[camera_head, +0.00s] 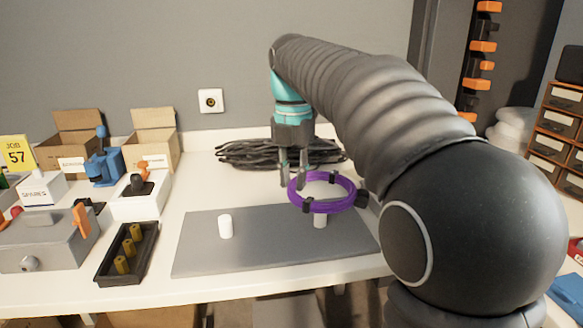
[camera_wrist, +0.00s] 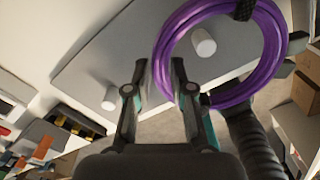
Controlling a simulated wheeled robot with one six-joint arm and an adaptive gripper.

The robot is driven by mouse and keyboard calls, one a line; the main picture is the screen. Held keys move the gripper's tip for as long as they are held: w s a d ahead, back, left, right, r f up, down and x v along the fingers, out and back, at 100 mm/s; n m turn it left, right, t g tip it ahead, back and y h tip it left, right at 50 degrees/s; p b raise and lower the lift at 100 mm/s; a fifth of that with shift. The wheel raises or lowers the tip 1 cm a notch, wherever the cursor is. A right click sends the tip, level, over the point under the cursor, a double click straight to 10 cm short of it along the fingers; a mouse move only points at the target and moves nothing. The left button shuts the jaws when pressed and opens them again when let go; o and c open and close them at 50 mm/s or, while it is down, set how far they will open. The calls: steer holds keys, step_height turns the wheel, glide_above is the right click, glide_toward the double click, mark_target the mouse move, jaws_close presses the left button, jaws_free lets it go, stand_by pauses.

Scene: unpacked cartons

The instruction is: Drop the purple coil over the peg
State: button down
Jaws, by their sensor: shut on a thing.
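The purple coil (camera_head: 335,207) is a ring with black ties, held above the grey board (camera_head: 270,256). My gripper (camera_head: 294,180) is shut on the left side of its rim; in the wrist view the fingertips (camera_wrist: 160,75) meet the coil (camera_wrist: 270,50) at its edge. Two white pegs stand on the board. The left peg (camera_head: 226,227) is clear of the coil. The right peg (camera_head: 320,221) shows below the coil's front rim, its upper part hidden; in the wrist view it appears inside the ring. I cannot tell whether the ring is around it.
A black tray (camera_head: 128,254) with yellow pieces lies left of the board. A grey box (camera_head: 40,248) and open cartons (camera_head: 155,136) stand further left. A black cable coil (camera_head: 235,153) lies behind. Bare white table separates it from the board.

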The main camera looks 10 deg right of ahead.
mark_target(293, 218)
step_height(293, 218, down, 2)
steer(key=shift+b, duration=0.4)
steer(key=shift+r, duration=0.25)
steer(key=shift+p, duration=0.3)
steer(key=shift+f+b, duration=1.5)
steer(key=shift+f, duration=1.25)
steer(key=c, duration=0.9)
jaws_free()
step_height(293, 218, up, 12)
steer(key=shift+a, duration=0.1)
